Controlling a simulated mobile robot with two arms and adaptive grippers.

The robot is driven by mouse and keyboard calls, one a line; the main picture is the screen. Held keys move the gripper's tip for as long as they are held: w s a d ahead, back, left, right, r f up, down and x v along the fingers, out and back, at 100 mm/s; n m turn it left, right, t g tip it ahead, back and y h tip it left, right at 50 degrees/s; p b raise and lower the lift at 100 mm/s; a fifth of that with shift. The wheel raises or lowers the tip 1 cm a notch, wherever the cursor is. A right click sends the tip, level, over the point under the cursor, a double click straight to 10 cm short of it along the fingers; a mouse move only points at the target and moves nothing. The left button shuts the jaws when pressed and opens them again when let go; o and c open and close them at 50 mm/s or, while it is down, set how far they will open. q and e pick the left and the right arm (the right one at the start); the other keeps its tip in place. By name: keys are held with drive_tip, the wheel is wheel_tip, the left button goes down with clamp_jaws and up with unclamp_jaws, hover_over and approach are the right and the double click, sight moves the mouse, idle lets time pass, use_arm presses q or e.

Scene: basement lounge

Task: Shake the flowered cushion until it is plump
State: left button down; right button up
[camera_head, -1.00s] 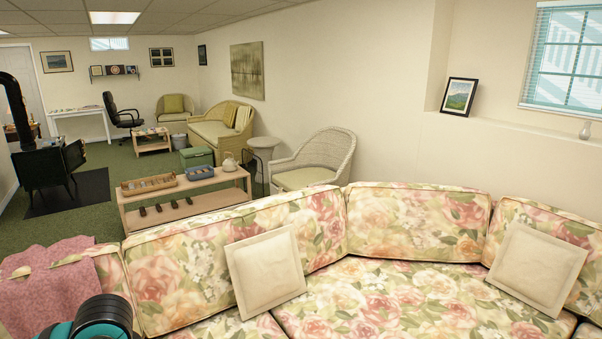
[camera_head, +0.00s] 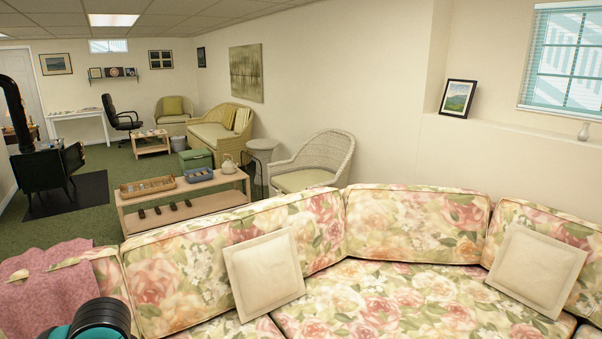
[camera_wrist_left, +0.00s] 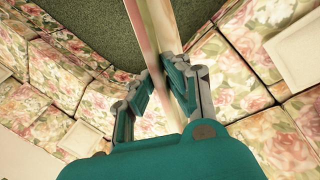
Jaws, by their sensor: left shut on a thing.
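My left gripper (camera_wrist_left: 157,66) shows in the left wrist view, its teal fingers closed on both sides of a narrow slab, which appears to be the flowered cushion (camera_wrist_left: 155,28) seen nearly edge-on. It shows a cream strip and pinkish streaks, and runs from the top edge down between the fingers. Its broad faces are hardly visible, so its plumpness cannot be judged. In the head view only a black and teal part of my left arm shows at the lower left; the gripper and the held cushion are out of that view. My right gripper is in neither view.
A flowered corner sofa (camera_head: 430,285) fills the front, with two plain cream cushions (camera_head: 264,270) (camera_head: 537,268). A pink throw (camera_head: 45,285) hangs over its left end. Behind stand a low wooden table (camera_head: 195,206) with trays and a wicker chair (camera_head: 315,165). Green carpet is open at left.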

use_arm(q)
wheel_tip(320, 180, up, 5)
drive_tip(key=shift+w+f, duration=0.1)
drive_tip(key=shift+w, duration=0.05)
drive_tip(key=shift+s+f, duration=0.2)
drive_tip(key=shift+f, duration=2.35)
drive_tip(key=shift+w+r, duration=0.1)
drive_tip(key=shift+r, duration=0.05)
